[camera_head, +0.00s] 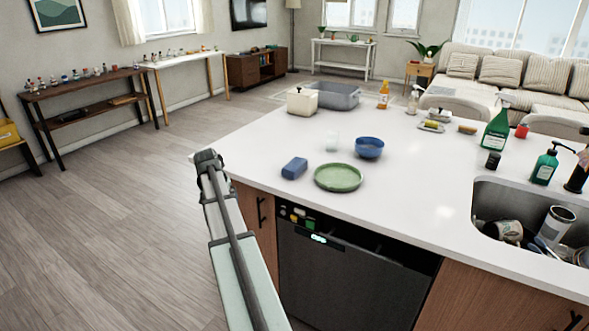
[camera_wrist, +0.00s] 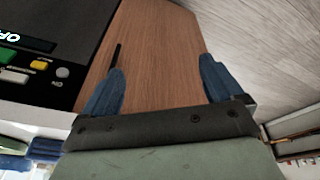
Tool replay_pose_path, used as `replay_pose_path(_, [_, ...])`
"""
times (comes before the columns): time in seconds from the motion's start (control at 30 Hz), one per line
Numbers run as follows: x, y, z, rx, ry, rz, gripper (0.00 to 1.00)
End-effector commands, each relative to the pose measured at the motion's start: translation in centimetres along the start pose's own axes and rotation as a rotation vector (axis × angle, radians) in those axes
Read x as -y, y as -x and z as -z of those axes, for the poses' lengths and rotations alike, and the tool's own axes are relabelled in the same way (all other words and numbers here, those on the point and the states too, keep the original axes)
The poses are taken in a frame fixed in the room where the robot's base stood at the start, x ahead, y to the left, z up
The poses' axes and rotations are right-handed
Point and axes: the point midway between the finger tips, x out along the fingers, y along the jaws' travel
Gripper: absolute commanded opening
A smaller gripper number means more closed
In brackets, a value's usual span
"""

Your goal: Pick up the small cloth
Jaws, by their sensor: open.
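A small blue block-shaped item (camera_head: 294,168), possibly the folded cloth, lies on the white island counter near its front left edge. I cannot tell for sure whether it is cloth or a sponge. My gripper is at the end of my arm, left of the counter's corner in the head view, apart from the blue item. In the wrist view my gripper (camera_wrist: 160,76) is open, with two blue fingers spread and nothing between them. It faces the wooden cabinet front (camera_wrist: 155,50). Blue and green shapes at the lower left of the wrist view are cut off and unclear.
The dishwasher (camera_head: 345,275) is below the counter (camera_head: 420,195). The sink (camera_head: 490,198) at right holds dishes. Open floor (camera_head: 120,240) lies left.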

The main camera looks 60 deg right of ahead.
Motion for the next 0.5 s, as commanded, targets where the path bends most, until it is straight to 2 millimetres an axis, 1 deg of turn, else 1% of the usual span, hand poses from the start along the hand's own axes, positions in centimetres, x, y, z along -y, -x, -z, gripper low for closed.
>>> replay_pose_path(0.03, [-2.2, 1.2, 2.6, -0.014, -0.051, -0.010, 0.94])
replay_pose_path(0.07, [-3.6, 1.8, 3.7, -0.020, -0.082, -0.018, 0.94])
replay_pose_path(0.1, [-5.4, 2.8, 5.2, -0.028, -0.121, -0.027, 0.94])
replay_pose_path(0.17, [-8.2, 4.2, 7.2, -0.042, -0.181, -0.040, 0.94])
replay_pose_path(0.2, [-10.1, 5.3, 8.5, -0.050, -0.219, -0.049, 0.94])
replay_pose_path(0.33, [-16.1, 8.6, 12.0, -0.078, -0.340, -0.078, 0.94])
replay_pose_path(0.4, [-19.0, 10.2, 13.3, -0.089, -0.395, -0.092, 0.94])
replay_pose_path(0.5, [-22.4, 12.1, 14.7, -0.103, -0.459, -0.107, 0.94])
